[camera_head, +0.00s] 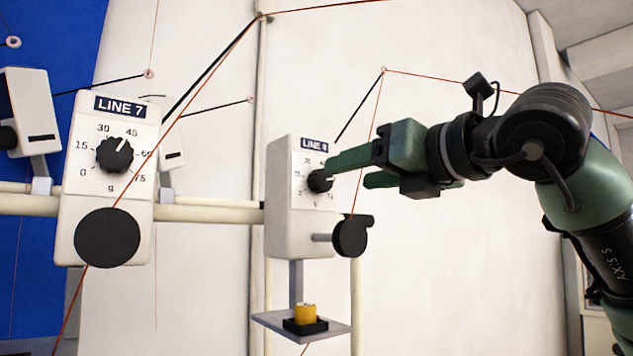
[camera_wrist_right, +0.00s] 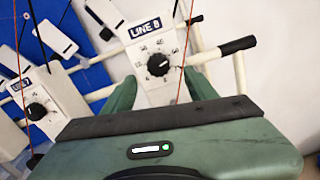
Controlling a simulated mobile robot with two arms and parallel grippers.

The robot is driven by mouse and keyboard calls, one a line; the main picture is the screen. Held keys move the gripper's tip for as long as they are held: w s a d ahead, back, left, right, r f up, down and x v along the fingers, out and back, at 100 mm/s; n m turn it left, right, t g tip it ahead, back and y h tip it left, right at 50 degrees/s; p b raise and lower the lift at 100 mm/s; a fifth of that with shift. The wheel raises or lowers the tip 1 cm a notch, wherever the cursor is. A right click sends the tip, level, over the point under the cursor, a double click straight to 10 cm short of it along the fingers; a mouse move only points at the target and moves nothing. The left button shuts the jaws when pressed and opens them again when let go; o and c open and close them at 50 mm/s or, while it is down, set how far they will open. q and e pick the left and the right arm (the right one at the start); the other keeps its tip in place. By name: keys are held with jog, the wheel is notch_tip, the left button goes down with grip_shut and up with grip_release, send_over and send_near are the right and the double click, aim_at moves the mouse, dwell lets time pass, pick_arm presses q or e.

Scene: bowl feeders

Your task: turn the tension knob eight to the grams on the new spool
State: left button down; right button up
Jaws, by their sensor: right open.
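The tension knob eight (camera_head: 320,181) is a black fluted dial on the white LINE 8 unit (camera_head: 283,220), with a number scale around it. The wrist view shows the same knob (camera_wrist_right: 158,65) face on; its pale mark seems to point to the right, but the exact value is too small to read. My right gripper (camera_head: 348,173) is open, its green fingers pointing at the dial. In the wrist view the fingers stand apart, with the knob ahead between them, not gripped. A yellow cylinder (camera_head: 305,313), perhaps the spool, sits below the unit; no grams are readable on it.
The LINE 7 unit (camera_head: 72,190) with its own knob (camera_head: 115,154) stands to the left. A black disc on a shaft (camera_head: 350,236) sticks out below the gripper. Thin red lines run past the units. A small grey shelf (camera_head: 268,319) holds the yellow cylinder.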

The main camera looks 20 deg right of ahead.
aim_at(325, 179)
jog(key=p+x, duration=0.1)
jog(key=x, duration=0.2)
jog(key=shift+a+r, duration=0.1)
jog(key=shift+r, duration=0.1)
jog(key=p+x, duration=0.1)
jog(key=x, duration=0.1)
jog(key=shift+w+a+f, duration=0.15)
jog(key=shift+w, duration=0.45)
jog(key=shift+a, duration=0.1)
grip_shut()
pick_arm(q)
jog(key=s, duration=0.1)
jog(key=s+r, duration=0.2)
jog(key=shift+s+d, duration=0.3)
